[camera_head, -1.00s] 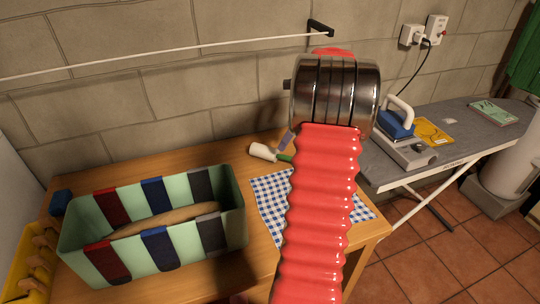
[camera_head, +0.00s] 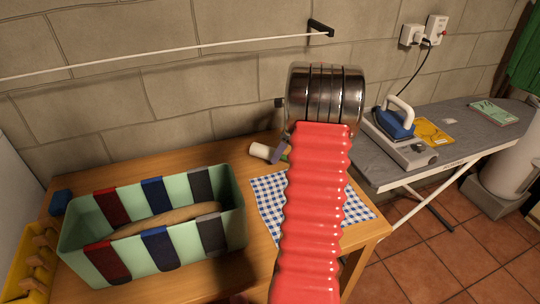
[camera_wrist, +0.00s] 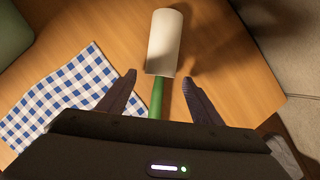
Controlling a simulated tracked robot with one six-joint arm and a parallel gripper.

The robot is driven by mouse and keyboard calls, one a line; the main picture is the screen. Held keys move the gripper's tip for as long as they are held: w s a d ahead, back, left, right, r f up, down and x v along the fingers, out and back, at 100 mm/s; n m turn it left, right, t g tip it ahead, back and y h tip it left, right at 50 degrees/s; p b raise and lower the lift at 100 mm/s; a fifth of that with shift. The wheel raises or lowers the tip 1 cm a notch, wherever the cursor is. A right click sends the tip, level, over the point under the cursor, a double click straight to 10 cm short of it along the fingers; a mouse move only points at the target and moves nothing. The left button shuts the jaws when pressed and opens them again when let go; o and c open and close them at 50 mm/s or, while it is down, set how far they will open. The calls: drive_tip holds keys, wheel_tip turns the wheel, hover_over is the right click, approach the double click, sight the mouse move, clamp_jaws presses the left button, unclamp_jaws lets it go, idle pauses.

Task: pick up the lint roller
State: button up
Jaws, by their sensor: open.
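The lint roller has a white roll (camera_wrist: 164,42) and a green handle (camera_wrist: 156,97). In the wrist view it lies on the wooden table, and its handle runs back between the fingers of my gripper (camera_wrist: 158,84). My gripper is open, with one dark finger on each side of the handle and no visible contact. The near end of the handle is hidden by the gripper body. In the head view the white roll (camera_head: 260,151) shows near the back of the table, and a gripper finger (camera_head: 280,151) covers part of the handle.
A blue checked cloth (camera_head: 267,205) lies right beside the roller. A green box with coloured straps (camera_head: 78,232) stands on the table (camera_head: 180,158) at left. The stone wall (camera_head: 200,70) is close behind. An ironing board (camera_head: 465,125) with an iron (camera_head: 394,125) stands at right.

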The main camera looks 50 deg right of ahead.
drive_tip(key=shift+x, duration=0.75)
drive_tip(key=shift+c, duration=0.6)
drive_tip(key=c, duration=1.1)
drive_tip(key=shift+c, duration=0.2)
wheel_tip(320, 180, up, 10)
